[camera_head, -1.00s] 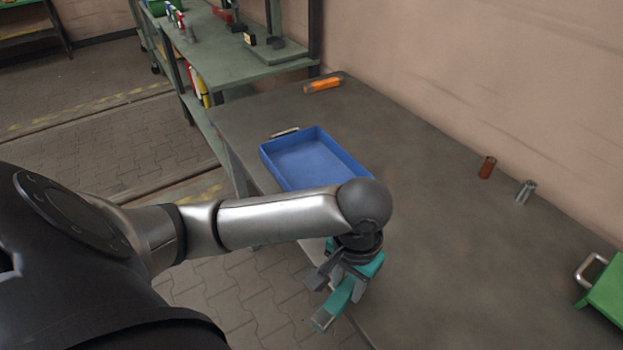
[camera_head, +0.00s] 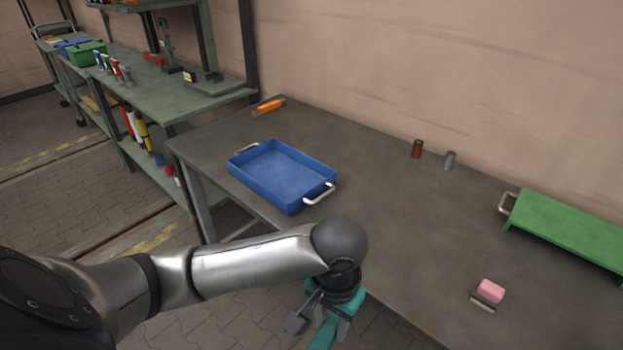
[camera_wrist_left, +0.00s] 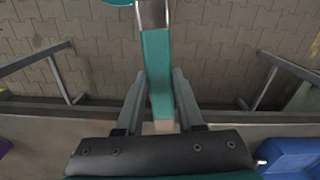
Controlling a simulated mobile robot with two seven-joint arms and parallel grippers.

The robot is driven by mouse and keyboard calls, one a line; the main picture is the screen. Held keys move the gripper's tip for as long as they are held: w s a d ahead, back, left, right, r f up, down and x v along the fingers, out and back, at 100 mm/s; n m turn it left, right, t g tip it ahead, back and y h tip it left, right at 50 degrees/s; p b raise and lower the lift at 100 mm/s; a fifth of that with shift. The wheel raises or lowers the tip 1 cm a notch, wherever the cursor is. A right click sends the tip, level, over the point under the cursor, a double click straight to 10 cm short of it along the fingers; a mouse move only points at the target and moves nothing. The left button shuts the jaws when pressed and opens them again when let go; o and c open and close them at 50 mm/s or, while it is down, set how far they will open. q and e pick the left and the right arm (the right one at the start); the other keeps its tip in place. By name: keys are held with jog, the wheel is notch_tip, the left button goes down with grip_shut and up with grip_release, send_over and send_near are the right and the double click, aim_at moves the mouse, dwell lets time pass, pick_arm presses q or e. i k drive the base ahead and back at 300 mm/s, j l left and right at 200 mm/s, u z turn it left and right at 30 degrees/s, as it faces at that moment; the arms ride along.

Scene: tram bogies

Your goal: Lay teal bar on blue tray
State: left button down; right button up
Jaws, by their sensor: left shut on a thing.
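The blue tray (camera_head: 282,178) lies empty on the grey workbench near its front edge, with metal handles at its ends. Its corner also shows at the lower right of the left wrist view (camera_wrist_left: 290,160). My left gripper (camera_head: 322,316) is shut on the teal bar (camera_head: 325,335), in front of the bench edge and nearer to me than the tray. In the left wrist view the teal bar (camera_wrist_left: 157,70) sits between the two fingers, over the paved floor. Part of the bar is hidden by the gripper. My right gripper is not in view.
The workbench (camera_head: 400,230) has a clear middle. A green raised board (camera_head: 570,228) and a pink block (camera_head: 490,291) are at the right.

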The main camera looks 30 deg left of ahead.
aim_at(282, 178)
jog(key=j+z, duration=0.1)
jog(key=z, duration=0.35)
jog(key=j+z, duration=0.1)
jog(key=z, duration=0.35)
jog(key=j+z, duration=0.1)
jog(key=z, duration=0.35)
jog(key=k+j, duration=0.15)
jog(key=j, duration=0.2)
jog(key=k+j, duration=0.15)
jog(key=j, duration=0.25)
jog(key=k+j, duration=0.2)
jog(key=j, duration=0.15)
jog(key=k+j, duration=0.15)
jog(key=j, duration=0.25)
